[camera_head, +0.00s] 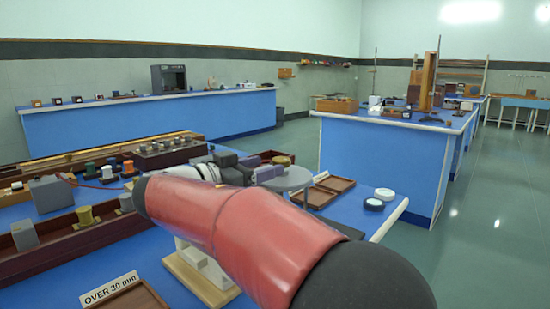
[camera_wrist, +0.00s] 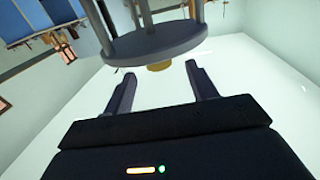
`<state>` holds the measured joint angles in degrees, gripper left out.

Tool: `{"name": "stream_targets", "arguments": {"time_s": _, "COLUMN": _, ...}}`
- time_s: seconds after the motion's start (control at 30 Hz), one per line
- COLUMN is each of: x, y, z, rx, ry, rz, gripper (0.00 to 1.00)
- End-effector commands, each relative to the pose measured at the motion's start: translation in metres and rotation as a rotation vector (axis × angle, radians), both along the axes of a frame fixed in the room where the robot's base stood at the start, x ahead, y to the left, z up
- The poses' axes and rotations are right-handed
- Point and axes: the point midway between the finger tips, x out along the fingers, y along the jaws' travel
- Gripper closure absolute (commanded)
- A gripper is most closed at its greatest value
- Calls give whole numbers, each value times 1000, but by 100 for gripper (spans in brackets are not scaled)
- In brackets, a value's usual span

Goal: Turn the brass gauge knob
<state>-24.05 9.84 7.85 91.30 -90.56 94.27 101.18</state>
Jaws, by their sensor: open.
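The brass knob (camera_wrist: 158,66) shows in the wrist view as a small yellow-brown disc below the edge of a round grey plate (camera_wrist: 155,42). My gripper (camera_wrist: 160,76) is open, with one dark finger on each side of the knob in the picture. I see a gap between each finger and the knob, and nothing is held. I cannot tell how far in depth the fingertips are from it. In the head view a round grey plate (camera_head: 288,180) shows just beyond my red arm. The knob cannot be made out there, and my arm hides much of that area.
Wooden trays (camera_head: 335,184) and white-topped round items (camera_head: 384,194) lie right of the plate on the blue bench. Racks with spools and blocks (camera_head: 86,215) fill the left. An "OVER 30 min" sign (camera_head: 108,289) stands in front. Open floor (camera_head: 490,220) lies at right.

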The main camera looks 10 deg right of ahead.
Motion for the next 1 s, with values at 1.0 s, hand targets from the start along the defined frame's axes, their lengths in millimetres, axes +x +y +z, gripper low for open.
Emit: {"name": "stream_targets", "arguments": {"time_s": 1.0, "x": 34, "y": -66, "z": 0, "rx": 0, "ry": 2, "rz": 1, "gripper": 64}}
